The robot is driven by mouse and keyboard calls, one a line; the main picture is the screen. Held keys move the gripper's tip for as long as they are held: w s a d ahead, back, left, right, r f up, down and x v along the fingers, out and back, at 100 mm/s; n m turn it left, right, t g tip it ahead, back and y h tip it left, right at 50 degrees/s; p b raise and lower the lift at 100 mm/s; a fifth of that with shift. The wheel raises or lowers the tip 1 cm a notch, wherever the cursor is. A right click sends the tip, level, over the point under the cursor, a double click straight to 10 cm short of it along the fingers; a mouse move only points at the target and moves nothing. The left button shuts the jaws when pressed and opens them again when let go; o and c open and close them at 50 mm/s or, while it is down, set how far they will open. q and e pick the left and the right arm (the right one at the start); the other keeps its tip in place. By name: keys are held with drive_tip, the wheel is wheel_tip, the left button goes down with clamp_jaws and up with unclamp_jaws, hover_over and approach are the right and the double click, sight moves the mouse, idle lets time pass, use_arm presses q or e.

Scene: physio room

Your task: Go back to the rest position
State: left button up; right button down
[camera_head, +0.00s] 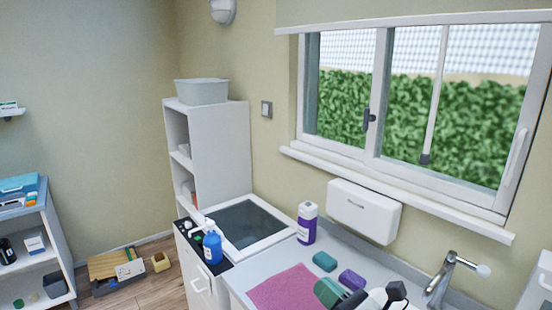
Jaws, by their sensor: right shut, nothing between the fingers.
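My right gripper (352,299) shows at the bottom edge, right of centre, with dark fingers and a white body partly cut off by the frame. It is shut and holds nothing. It is over the counter, close to a dark green block (328,291) at the right end of a pink cloth (287,291). I cannot tell whether the gripper touches the block. A purple sponge (351,279) and a green sponge (324,261) lie just behind it. My left gripper is not in view.
A blue pump bottle (212,246) stands at the left. A tap (447,275) rises at the right. A white wall dispenser (364,210) hangs below the window.

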drive_tip(key=s+d+f+m+h, duration=0.4)
drive_tip(key=m+h, duration=0.3)
drive_tip(key=m, duration=0.6)
drive_tip(key=s+d+f+m+h, duration=0.3)
drive_tip(key=d+f+m+h, duration=0.3)
drive_tip(key=m, duration=0.7)
drive_tip(key=s+d+f+m+g, duration=0.1)
drive_tip(key=s+f+m+g, duration=0.5)
drive_tip(key=s, duration=0.4)
drive_tip(key=s+f+m+g, duration=0.5)
drive_tip(key=s+m+g, duration=0.15)
drive_tip(key=s, duration=0.35)
wheel_tip(320, 180, down, 30)
drive_tip(key=b, duration=0.4)
drive_tip(key=s+d+f+g+h+b, duration=0.1)
drive_tip(key=s+d+f+g+b, duration=0.1)
drive_tip(key=s+f, duration=1.4)
wheel_tip(320, 180, down, 3)
drive_tip(key=shift+s+d+r+b, duration=0.15)
drive_tip(key=shift+s+d+b, duration=0.2)
drive_tip(key=shift+d+b, duration=0.15)
